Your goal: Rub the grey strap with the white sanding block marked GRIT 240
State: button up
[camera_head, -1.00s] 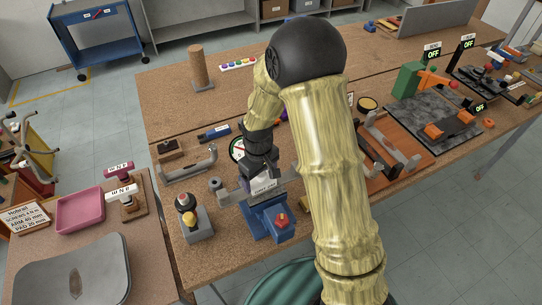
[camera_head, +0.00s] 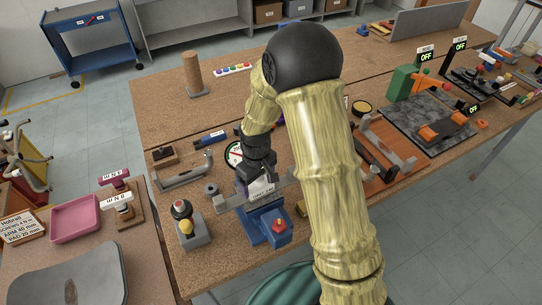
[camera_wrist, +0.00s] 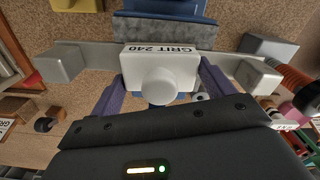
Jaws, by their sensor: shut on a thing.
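The white sanding block (camera_wrist: 135,70), marked GRIT 240, is between the purple fingers of my gripper (camera_wrist: 161,78) in the wrist view. My gripper is shut on it. In the head view the block (camera_head: 262,189) shows just below my gripper (camera_head: 256,176). The grey strap (camera_wrist: 95,55) runs crosswise behind the block, with a thick block at each end; its middle is hidden. The sanding block is right at the strap, but I cannot tell whether they touch. The strap (camera_head: 231,198) sits at the blue vice (camera_head: 262,228).
A stand with a yellow knob (camera_head: 187,227) is left of the vice. A grey bracket (camera_head: 186,174) and a round dial (camera_head: 233,154) lie behind it. An orange-brown board with grey bars (camera_head: 385,150) is to the right.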

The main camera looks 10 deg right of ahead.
jog(key=shift+w+d, duration=0.3)
jog(key=shift+d, duration=0.65)
jog(key=shift+w+d, duration=0.25)
jog(key=shift+d, duration=0.65)
notch_tip(320, 180, up, 4)
jog(key=p, duration=0.3)
jog(key=shift+a+r, duration=0.1)
jog(key=shift+r, duration=0.15)
jog(key=shift+r+p, duration=0.7)
jog(key=shift+p, duration=0.05)
jog(key=shift+r+p, duration=0.9)
jog(key=shift+r, duration=0.25)
jog(key=shift+f, duration=0.1)
